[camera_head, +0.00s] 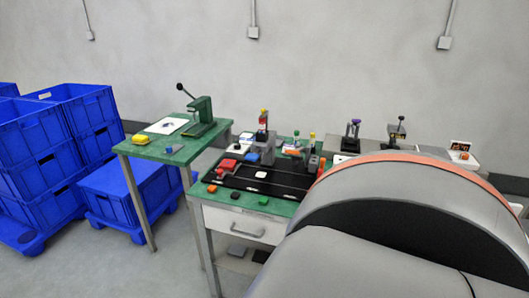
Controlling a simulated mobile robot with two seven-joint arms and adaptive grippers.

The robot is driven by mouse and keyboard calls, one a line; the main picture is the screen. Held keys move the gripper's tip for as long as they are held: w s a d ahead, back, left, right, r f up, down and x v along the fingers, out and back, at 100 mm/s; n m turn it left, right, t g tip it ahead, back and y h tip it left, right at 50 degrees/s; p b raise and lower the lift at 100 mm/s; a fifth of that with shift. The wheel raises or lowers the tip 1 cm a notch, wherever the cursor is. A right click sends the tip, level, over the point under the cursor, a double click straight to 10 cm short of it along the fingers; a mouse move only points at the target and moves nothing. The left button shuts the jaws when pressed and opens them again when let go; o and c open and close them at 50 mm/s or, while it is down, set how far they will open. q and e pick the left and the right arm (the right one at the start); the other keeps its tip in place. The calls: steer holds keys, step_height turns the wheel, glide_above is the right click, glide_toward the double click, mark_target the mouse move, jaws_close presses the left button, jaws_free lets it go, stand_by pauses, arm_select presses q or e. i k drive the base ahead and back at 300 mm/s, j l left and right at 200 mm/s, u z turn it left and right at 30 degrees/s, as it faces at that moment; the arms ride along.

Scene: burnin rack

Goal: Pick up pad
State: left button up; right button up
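No object is clearly marked as the pad, and I cannot tell which small item it is. A small white flat piece (261,175) lies on the black mat (285,181) on the green-topped workbench (225,199). A red piece (228,164) lies at the mat's left end. Neither gripper shows. A large grey and orange rounded shape, apparently part of my own body, hides the workbench's right end.
Blue crates (40,140) are stacked at the left. A green lever press (201,118) stands on the smaller table. Small fixtures (264,140) crowd the workbench's back. Small green and orange blocks lie along its front edge. Grey floor (110,265) is clear at the lower left.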

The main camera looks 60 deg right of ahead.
mark_target(263, 200)
steer(key=z, duration=1.7)
